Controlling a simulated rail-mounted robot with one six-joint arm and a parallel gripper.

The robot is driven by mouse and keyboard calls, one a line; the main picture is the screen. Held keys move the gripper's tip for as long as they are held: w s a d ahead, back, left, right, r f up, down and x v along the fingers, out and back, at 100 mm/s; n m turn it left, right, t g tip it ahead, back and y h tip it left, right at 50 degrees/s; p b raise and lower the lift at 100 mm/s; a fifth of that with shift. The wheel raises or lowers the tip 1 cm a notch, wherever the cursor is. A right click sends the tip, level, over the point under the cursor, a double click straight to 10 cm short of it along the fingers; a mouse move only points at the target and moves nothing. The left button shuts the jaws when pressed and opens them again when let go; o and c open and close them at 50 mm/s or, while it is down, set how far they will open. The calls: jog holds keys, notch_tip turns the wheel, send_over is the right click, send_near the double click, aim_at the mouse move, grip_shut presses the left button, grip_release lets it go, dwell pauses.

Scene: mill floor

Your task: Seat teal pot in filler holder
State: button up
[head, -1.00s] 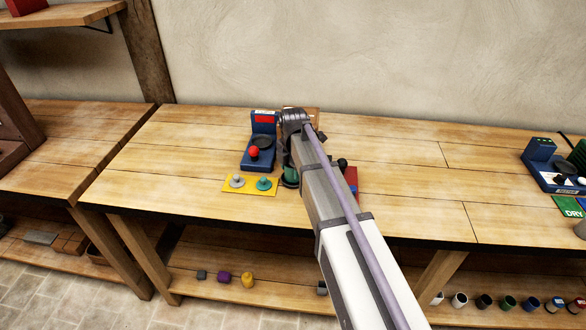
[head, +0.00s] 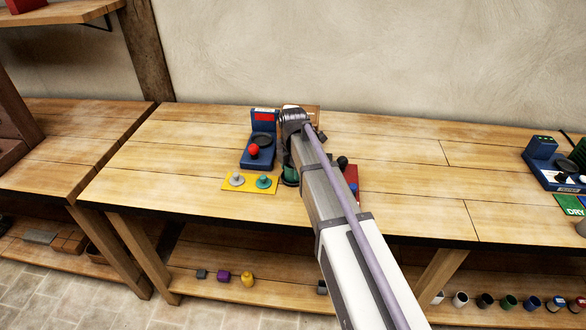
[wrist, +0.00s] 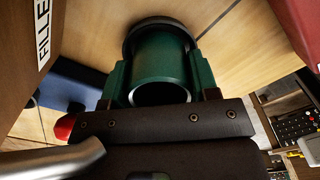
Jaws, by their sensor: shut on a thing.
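The teal pot (wrist: 164,58) is between the green fingers of my gripper (wrist: 160,75), which is shut on it. In the wrist view its near end shows a dark round opening. A dark grey round ring (wrist: 146,27) lies at the pot's far end; I cannot tell whether the pot sits down in it or is just above it. In the head view the pot (head: 289,174) shows in part beside my arm, and my arm hides most of the gripper. A wooden block with a filler label (wrist: 43,40) stands at the left in the wrist view.
A blue station (head: 249,160) with a red ball knob (head: 253,150) stands close on the left. A yellow plate (head: 234,188) with grey and green knobbed pieces lies in front of it. A red unit (head: 352,178) is partly behind my arm. The bench's right middle is clear.

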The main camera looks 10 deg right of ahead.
jog(key=shift+f, duration=0.2)
jog(key=o, duration=1)
jog(key=shift+r, duration=0.1)
notch_tip(320, 180, up, 11)
jog(key=p, duration=1)
jog(key=shift+p, duration=0.4)
